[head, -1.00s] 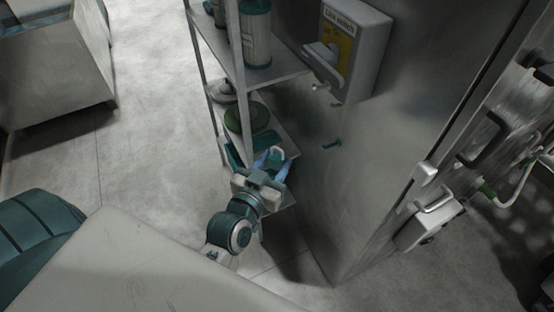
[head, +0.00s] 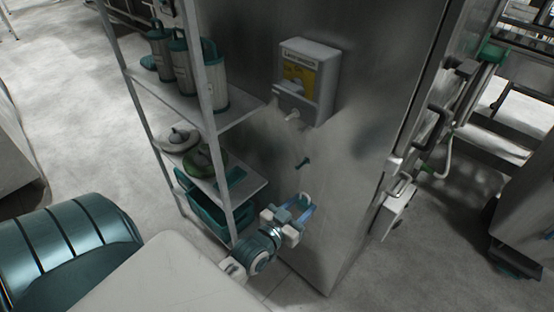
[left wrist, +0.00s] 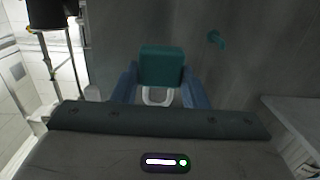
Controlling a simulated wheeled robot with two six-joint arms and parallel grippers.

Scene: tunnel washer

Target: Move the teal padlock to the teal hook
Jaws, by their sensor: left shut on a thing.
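The teal padlock (left wrist: 161,66) is between the blue fingers of my left gripper (left wrist: 160,88) in the left wrist view, its pale shackle toward the wrist. In the head view my left gripper (head: 304,208) is shut on the padlock in front of the grey metal panel; the padlock's body is hard to make out there. The teal hook (head: 303,162) sticks out of the panel above the gripper in the head view. It also shows in the left wrist view (left wrist: 215,39), up and right of the padlock and apart from it. My right gripper is out of view.
A door handle (head: 436,125) is at the right.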

